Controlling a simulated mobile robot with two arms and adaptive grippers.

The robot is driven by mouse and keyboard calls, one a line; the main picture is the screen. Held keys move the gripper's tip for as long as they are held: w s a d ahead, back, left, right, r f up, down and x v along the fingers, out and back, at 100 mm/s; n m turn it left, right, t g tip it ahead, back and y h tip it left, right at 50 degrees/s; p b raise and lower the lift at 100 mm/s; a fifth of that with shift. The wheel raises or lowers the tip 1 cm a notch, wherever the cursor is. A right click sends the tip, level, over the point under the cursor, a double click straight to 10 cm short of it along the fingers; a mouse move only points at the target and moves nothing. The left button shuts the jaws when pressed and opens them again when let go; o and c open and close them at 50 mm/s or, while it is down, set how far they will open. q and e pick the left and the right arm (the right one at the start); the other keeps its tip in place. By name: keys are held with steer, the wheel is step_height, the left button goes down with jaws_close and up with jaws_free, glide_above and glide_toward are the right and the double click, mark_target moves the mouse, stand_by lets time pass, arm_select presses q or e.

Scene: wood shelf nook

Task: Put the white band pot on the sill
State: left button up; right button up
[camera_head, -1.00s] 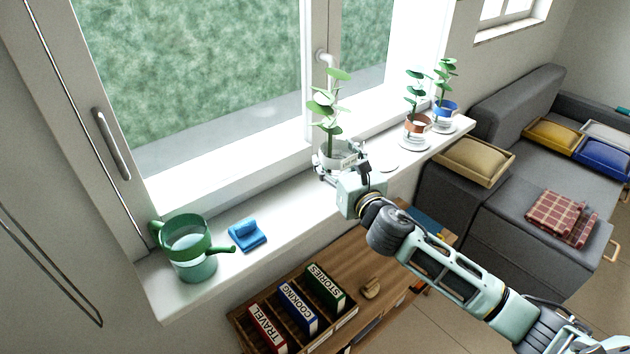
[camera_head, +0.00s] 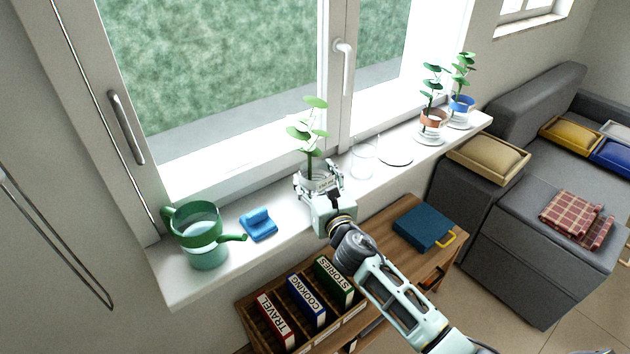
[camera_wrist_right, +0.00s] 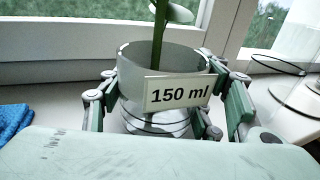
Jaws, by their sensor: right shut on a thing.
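The white band pot (camera_head: 312,180) holds a leafy green plant and stands upright in my right gripper (camera_head: 318,186). In the right wrist view the pot (camera_wrist_right: 150,66) shows a pale band, a clear ringed lower part and a "150 ml" label, with the gripper's fingers (camera_wrist_right: 165,108) on either side. The gripper is shut on it. The pot is over the white sill (camera_head: 285,200), between a blue cloth-like item and a clear glass. I cannot tell whether its base touches the sill. My left gripper is not in view.
A green watering can (camera_head: 203,238) and the blue item (camera_head: 258,224) are on the sill's left. The clear glass (camera_head: 362,160), an empty white saucer (camera_head: 396,153), a copper band pot (camera_head: 432,121) and a blue band pot (camera_head: 461,106) are right. A wooden bookcase (camera_head: 385,240) stands below.

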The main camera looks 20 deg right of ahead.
steer(key=o, duration=1.4)
steer(key=shift+r, duration=0.2)
steer(key=s, duration=0.8)
steer(key=s+b, duration=0.1)
steer(key=s, duration=0.3)
steer(key=shift+d, duration=0.25)
